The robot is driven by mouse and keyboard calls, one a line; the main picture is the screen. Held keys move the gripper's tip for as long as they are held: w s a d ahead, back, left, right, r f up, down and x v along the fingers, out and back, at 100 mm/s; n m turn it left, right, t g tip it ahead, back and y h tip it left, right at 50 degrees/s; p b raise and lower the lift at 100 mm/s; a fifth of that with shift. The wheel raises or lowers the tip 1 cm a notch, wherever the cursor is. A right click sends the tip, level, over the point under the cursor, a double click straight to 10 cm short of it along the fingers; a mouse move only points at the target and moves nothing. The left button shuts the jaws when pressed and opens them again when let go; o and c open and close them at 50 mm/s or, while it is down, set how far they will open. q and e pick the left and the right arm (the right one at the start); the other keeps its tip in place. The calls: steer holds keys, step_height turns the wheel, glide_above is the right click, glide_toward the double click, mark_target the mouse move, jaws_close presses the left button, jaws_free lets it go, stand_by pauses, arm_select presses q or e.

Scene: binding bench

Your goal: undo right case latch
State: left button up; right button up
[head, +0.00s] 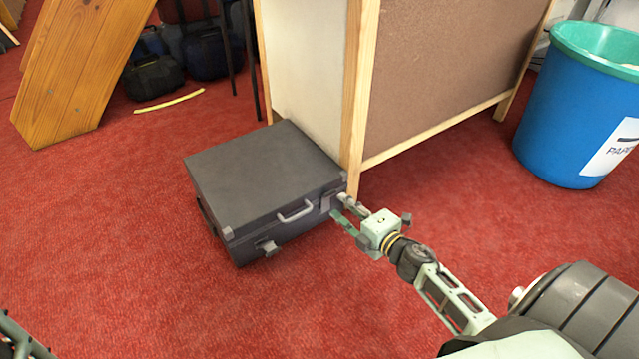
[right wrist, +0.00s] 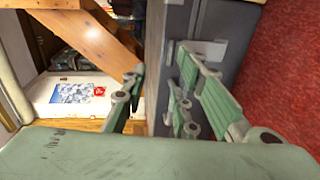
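The dark grey case (head: 262,176) lies flat and closed on the carpet. Its front shows a pale handle (head: 296,213), a left latch (head: 268,247) and the right latch (head: 327,203) near the right corner. My right gripper (head: 343,208) is open at that corner, fingers pointing at the case beside the right latch; contact cannot be told. In the right wrist view the fingers of my right gripper (right wrist: 162,68) stand apart with nothing held, and a light grey latch plate (right wrist: 208,49) shows on the case just beyond the right-hand fingers. My left gripper is not in view.
A wood-framed board (head: 450,75) stands right behind the case, its post close to my right gripper. A blue paper bin (head: 560,120) stands at the right. A wooden slanted piece (head: 75,70) and bags (head: 152,78) are at the back left. Red carpet in front is clear.

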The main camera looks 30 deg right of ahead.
mark_target(332, 194)
steer(key=w+f+b, duration=0.3)
steer(key=w, duration=0.4)
steer(key=shift+w+d+b, duration=0.15)
steer(key=shift+d+b, duration=0.1)
steer(key=shift+b, duration=0.1)
jaws_close()
stand_by(0.4)
